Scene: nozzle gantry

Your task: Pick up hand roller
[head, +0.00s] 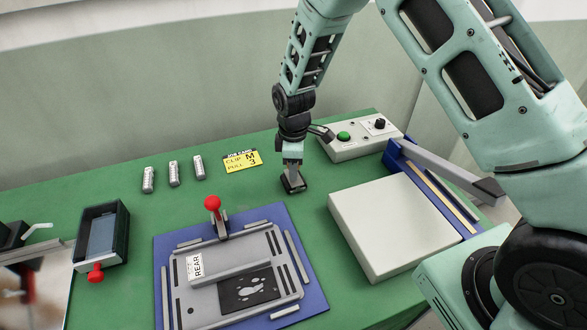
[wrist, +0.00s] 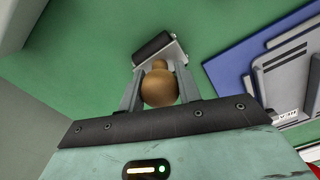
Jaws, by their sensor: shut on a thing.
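The hand roller has a rounded tan handle (wrist: 159,86), a black roller (wrist: 152,48) and a light metal frame. My gripper (wrist: 160,72) is shut on the handle, with one finger on each side of it. In the head view my gripper (head: 292,163) points down, and the dark roller end of the hand roller (head: 293,184) shows just below it. The handle is mostly hidden there by the fingers. I cannot tell whether the roller touches the green table (head: 135,215) or hangs just above it.
A blue board with a grey fixture (head: 205,290) and a red-knobbed clamp (head: 212,203) lies front left of my gripper. A pale flat box (head: 390,220) and a control box (head: 352,147) stand right. A yellow card (head: 242,161) and small cylinders (head: 173,173) lie left.

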